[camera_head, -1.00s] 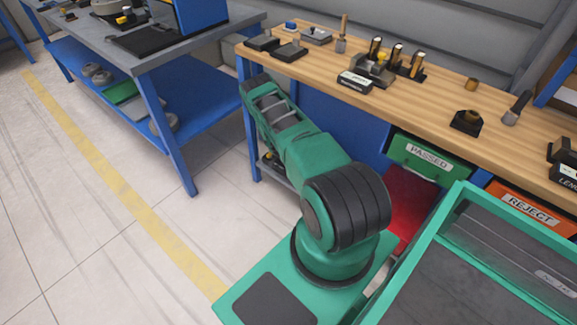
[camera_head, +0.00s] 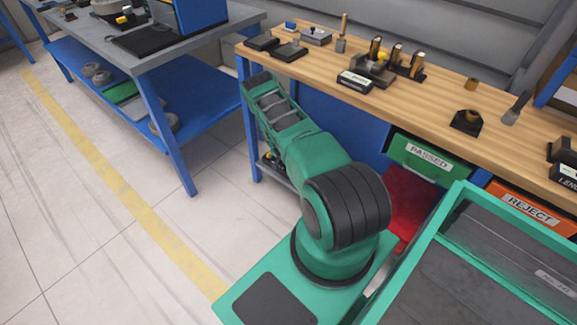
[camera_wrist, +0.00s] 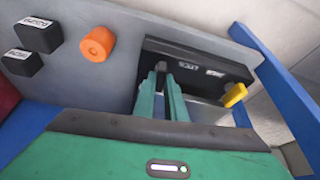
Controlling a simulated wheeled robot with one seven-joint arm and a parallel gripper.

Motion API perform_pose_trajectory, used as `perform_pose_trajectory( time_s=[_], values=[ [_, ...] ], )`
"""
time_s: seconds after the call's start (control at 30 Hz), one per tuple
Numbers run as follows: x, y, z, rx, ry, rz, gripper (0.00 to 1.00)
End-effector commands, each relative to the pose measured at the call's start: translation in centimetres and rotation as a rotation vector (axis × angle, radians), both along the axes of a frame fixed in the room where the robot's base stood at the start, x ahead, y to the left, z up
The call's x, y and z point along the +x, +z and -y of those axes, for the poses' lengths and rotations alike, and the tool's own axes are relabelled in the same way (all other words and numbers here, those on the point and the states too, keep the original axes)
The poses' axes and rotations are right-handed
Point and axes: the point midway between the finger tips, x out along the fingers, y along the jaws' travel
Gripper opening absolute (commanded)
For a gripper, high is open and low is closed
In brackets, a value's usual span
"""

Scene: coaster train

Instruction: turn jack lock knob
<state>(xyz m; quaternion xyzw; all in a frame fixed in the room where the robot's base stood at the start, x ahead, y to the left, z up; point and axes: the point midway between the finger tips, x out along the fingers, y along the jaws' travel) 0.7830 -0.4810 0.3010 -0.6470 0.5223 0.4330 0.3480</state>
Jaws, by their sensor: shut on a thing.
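My gripper (camera_wrist: 163,88) shows in the wrist view, with two green fingers close together in front of a black panel (camera_wrist: 200,72) with small white labels. The fingers are shut on a small dark grey piece (camera_wrist: 160,67) on that panel, which I take to be the jack lock knob. The fingers hide most of it, so its turn angle cannot be read. In the head view my arm reaches down past the left end of the wooden bench, and my gripper is hidden there.
In the wrist view, an orange round knob (camera_wrist: 97,42) and a yellow lever (camera_wrist: 234,95) flank the panel. Two labelled black blocks, one here (camera_wrist: 38,35), sit further left. A blue post (camera_wrist: 280,80) stands to the right. The wooden bench (camera_head: 430,98) holds several fixtures.

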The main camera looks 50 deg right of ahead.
Motion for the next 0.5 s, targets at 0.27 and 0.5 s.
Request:
perform_pose_trajectory(
  time_s=[0.27, 0.5],
  values=[
    [-0.07, 0.04, 0.02, 0.002, 0.238, 0.004, 0.0],
    [-0.16, 0.08, 0.16, 0.001, 0.466, 0.005, 0.0]
  ],
)
